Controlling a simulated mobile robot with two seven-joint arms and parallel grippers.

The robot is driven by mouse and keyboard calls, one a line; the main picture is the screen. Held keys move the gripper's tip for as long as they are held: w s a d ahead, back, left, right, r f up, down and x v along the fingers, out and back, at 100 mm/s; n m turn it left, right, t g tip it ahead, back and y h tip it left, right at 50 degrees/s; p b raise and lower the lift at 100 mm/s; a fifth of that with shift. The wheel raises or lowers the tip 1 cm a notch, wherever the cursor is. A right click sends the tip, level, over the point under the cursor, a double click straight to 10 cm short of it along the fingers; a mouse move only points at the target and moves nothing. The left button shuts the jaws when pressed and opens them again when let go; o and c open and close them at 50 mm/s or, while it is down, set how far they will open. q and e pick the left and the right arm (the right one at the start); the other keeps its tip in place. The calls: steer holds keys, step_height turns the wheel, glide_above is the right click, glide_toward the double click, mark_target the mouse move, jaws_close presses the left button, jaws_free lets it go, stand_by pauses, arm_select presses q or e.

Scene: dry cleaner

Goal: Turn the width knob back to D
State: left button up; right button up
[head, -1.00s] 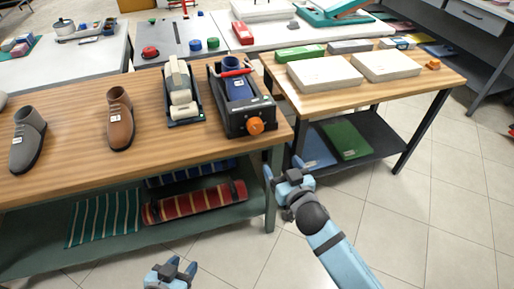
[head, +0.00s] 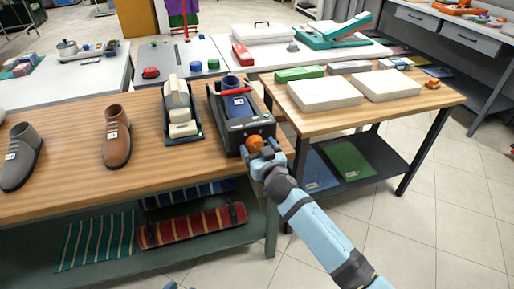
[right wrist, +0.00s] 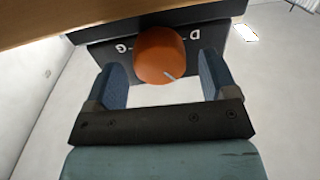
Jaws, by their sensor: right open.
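The orange width knob (head: 254,143) is on the front of the black shoe stretcher (head: 240,128), which holds a blue shoe (head: 237,105) at the wooden table's right end. My right gripper (head: 262,158) is at the knob. In the right wrist view the open right gripper (right wrist: 162,72) has a finger on each side of the knob (right wrist: 160,55), with gaps visible on both sides. A short white mark on the knob points down and right in that picture. Upside-down letters D and G show on the dark panel behind. Only a sliver of my left gripper (head: 170,286) shows at the bottom edge.
A brown shoe (head: 116,137), a grey shoe (head: 20,158) and a cream-coloured device on a dark base (head: 180,112) stand left on the table. White boxes (head: 324,93) lie on the side table to the right. Open tiled floor lies in front.

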steer(key=shift+w+a, duration=0.2)
steer(key=shift+w, duration=0.3)
steer(key=c, duration=0.9)
